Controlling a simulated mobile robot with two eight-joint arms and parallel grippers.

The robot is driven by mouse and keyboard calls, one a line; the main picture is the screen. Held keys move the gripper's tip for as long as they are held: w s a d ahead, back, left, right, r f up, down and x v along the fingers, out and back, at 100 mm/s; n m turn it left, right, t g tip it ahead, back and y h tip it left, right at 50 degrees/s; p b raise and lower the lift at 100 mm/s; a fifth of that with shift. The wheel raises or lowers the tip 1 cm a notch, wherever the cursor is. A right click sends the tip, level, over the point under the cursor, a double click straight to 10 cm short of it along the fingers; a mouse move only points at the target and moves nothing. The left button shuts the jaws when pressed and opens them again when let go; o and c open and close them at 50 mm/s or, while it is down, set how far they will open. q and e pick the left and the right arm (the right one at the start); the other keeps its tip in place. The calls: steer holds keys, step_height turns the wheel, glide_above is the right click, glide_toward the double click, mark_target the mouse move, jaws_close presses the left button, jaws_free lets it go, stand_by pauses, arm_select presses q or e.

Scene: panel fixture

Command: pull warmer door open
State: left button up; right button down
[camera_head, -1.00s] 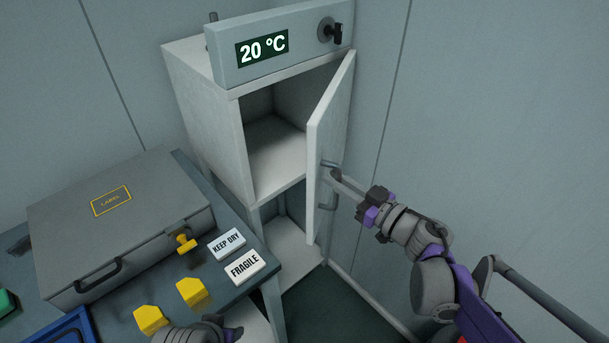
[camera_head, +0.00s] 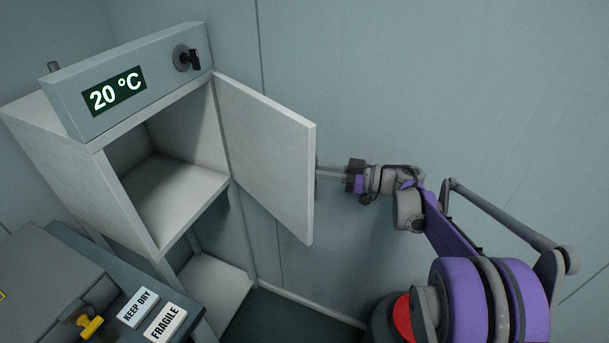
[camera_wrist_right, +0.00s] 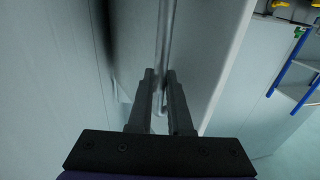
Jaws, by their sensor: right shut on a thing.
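The warmer (camera_head: 50,128) is a pale cabinet at the left of the head view, with a "20 °C" display (camera_head: 115,92) on its top panel. Its door (camera_head: 268,150) stands wide open, hinged on the right side of the opening, and the chamber inside looks empty. My right gripper (camera_head: 320,172) reaches in from the right, behind the door's free edge, which hides its fingertips in the head view. In the right wrist view its two fingers (camera_wrist_right: 161,75) are closed around the door's metal handle (camera_wrist_right: 166,35). My left gripper is out of view.
A dark key switch (camera_head: 187,58) sits right of the display. At lower left, a bench carries a grey case (camera_head: 40,285), a yellow piece (camera_head: 90,326), and "KEEP DRY" (camera_head: 137,307) and "FRAGILE" (camera_head: 165,322) labels. The wall is close behind my right arm.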

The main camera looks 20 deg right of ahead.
steer(key=shift+w+d, duration=0.1)
steer(key=shift+d, duration=0.1)
steer(key=shift+f, duration=0.1)
steer(key=c, duration=0.8)
jaws_free()
steer(key=shift+c, duration=0.2)
steer(key=v, duration=1)
steer(key=shift+s+d, duration=0.3)
steer(key=shift+s, duration=0.05)
